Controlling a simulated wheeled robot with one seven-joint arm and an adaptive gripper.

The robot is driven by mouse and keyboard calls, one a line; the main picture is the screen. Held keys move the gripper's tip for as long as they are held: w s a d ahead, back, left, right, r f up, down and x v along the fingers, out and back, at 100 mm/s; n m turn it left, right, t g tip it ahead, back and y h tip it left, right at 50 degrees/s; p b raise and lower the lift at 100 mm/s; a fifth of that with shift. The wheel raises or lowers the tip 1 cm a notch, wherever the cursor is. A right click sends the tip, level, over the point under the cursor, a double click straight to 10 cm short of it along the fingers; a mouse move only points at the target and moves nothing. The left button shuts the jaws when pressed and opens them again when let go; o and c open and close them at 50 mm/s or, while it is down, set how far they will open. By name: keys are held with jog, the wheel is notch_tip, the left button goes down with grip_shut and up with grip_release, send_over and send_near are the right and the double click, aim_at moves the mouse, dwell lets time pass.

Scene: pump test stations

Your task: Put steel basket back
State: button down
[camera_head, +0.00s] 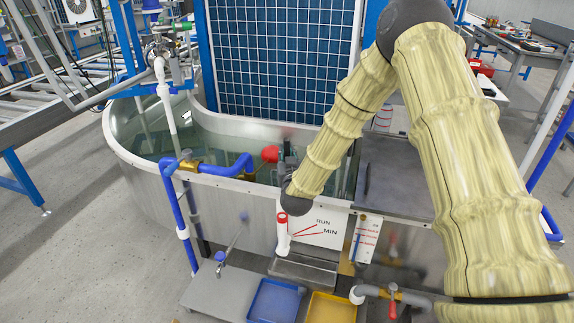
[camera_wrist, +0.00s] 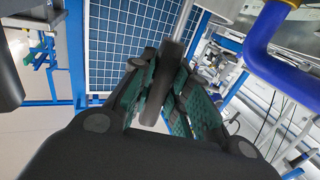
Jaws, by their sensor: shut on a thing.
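My gripper (camera_head: 284,158) is over the near side of the water tank (camera_head: 160,210), partly hidden behind my own arm. In the wrist view, its green-padded fingers (camera_wrist: 163,88) are shut on a dark flat handle (camera_wrist: 160,85). A thin steel rod (camera_wrist: 182,18) runs up from that handle. I cannot make out the basket's body in either view, so I cannot tell whether the handle belongs to the steel basket.
A red round part (camera_head: 270,153) and blue pipe (camera_head: 228,172) are close to my gripper at the tank rim. A blue gridded panel (camera_head: 283,60) stands behind. A grey lid (camera_head: 393,180) is at right. Blue (camera_head: 275,303) and yellow (camera_head: 331,308) trays sit below.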

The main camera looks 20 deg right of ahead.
jog(key=shift+f, duration=1.85)
jog(key=shift+f+b, duration=0.2)
jog(key=shift+b, duration=0.15)
jog(key=c, duration=1.4)
grip_release()
jog(key=shift+o, duration=0.2)
